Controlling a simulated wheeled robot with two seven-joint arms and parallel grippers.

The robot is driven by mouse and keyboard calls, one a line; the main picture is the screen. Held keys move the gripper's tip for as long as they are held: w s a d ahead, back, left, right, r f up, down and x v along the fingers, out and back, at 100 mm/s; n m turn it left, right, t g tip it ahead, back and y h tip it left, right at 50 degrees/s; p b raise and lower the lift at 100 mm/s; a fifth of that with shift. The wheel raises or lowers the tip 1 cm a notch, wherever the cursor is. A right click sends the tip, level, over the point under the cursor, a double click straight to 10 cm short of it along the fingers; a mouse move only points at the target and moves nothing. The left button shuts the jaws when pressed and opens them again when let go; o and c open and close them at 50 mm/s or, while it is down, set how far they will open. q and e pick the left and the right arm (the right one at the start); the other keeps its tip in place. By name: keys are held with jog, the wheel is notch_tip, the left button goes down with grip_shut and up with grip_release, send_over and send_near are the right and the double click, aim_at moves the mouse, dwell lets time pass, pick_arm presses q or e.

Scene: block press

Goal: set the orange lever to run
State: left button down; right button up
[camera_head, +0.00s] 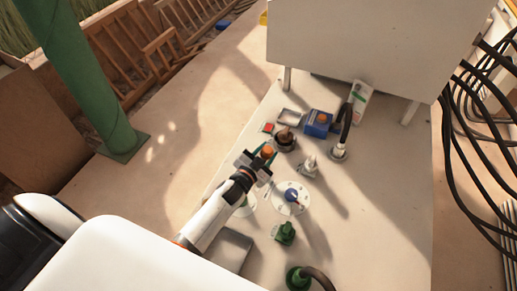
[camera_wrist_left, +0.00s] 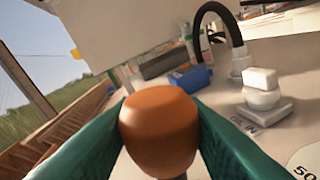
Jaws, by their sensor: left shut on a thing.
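The orange lever knob (camera_wrist_left: 160,128) fills the lower middle of the left wrist view, between two green fingers. In the head view the orange knob (camera_head: 267,150) shows at the tip of my left arm. My left gripper (camera_head: 262,160) is shut on this knob; a finger touches it on each side in the left wrist view (camera_wrist_left: 160,130). The lever's base and its run marking are hidden or too small to read. My right gripper is not in view.
A blue box with an orange button (camera_head: 319,122), a white knob (camera_head: 309,165), a dial with a blue knob (camera_head: 291,196) and a green knob (camera_head: 286,233) stand on the panel. A black hose (camera_head: 346,126) rises behind. A white housing (camera_head: 380,45) overhangs the far end.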

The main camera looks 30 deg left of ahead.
pick_arm(q)
jog(key=shift+d+f, duration=0.15)
jog(key=shift+d, duration=0.3)
jog(key=shift+d+f, duration=0.25)
jog(key=shift+d, duration=0.45)
jog(key=c, duration=0.9)
grip_release()
jog(key=shift+c, duration=0.2)
jog(key=shift+s, duration=0.4)
jog(key=s+a+r+b, duration=0.1)
jog(key=s, duration=1)
jog(key=shift+r, duration=0.25)
